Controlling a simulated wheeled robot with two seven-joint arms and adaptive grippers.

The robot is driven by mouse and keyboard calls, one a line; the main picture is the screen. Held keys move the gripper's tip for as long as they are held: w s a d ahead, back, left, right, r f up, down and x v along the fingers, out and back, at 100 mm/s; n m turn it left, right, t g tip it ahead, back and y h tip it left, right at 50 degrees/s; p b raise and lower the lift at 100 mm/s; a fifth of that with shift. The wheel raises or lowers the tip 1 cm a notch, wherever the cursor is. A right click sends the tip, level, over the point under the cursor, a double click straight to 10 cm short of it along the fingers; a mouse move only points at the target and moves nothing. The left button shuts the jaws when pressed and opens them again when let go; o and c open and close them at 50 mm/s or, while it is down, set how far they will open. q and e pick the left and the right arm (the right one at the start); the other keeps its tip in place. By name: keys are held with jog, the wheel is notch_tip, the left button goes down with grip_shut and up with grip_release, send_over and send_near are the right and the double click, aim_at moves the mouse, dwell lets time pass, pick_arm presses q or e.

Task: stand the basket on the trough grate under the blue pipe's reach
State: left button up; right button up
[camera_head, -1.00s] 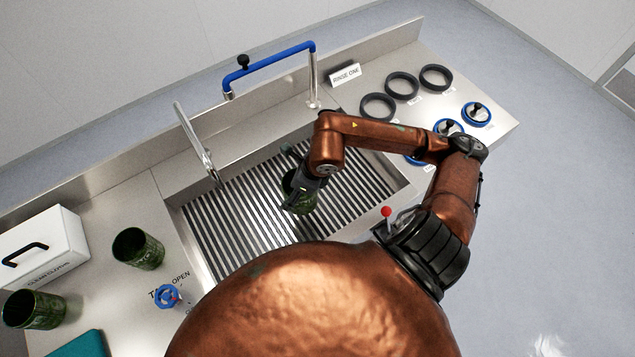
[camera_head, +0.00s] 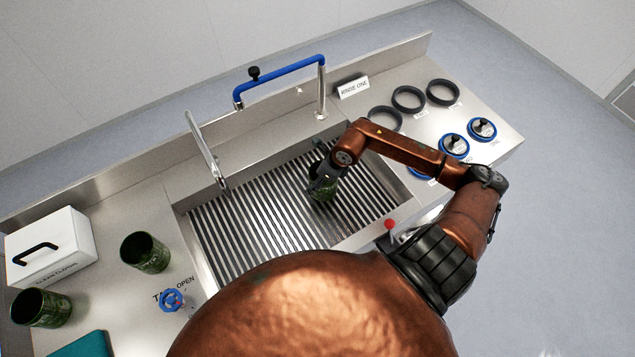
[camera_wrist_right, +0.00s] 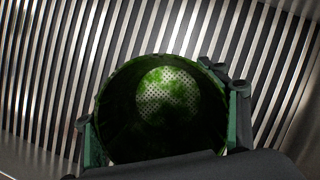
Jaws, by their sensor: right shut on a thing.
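A dark green basket (camera_head: 324,190) is over the right part of the slatted trough grate (camera_head: 240,232). My right gripper (camera_head: 322,180) is shut on it. In the right wrist view the basket (camera_wrist_right: 165,95) is seen from above, with its perforated bottom inside and a finger on each side. The grate bars (camera_wrist_right: 60,60) lie below it. I cannot tell whether the basket touches the grate. My left gripper is not in view.
Two more green baskets (camera_head: 144,252) (camera_head: 41,307) and a white box (camera_head: 50,248) stand on the left counter. A thin metal spout (camera_head: 205,150) leans over the trough's left side. Black rings (camera_head: 408,98) and blue-rimmed lids (camera_head: 482,129) lie on the right counter. A red-knobbed lever (camera_head: 389,224) stands at the trough's front.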

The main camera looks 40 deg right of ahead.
jog(key=shift+w+d+f, duration=0.15)
jog(key=shift+d+f, duration=0.1)
jog(key=shift+f, duration=0.15)
jog(key=shift+d+f+p, duration=0.1)
jog(key=shift+f+p, duration=0.25)
jog(key=shift+f, duration=1.2)
jog(key=o, duration=1.5)
jog(key=b+v, duration=0.1)
jog(key=v, duration=1.1)
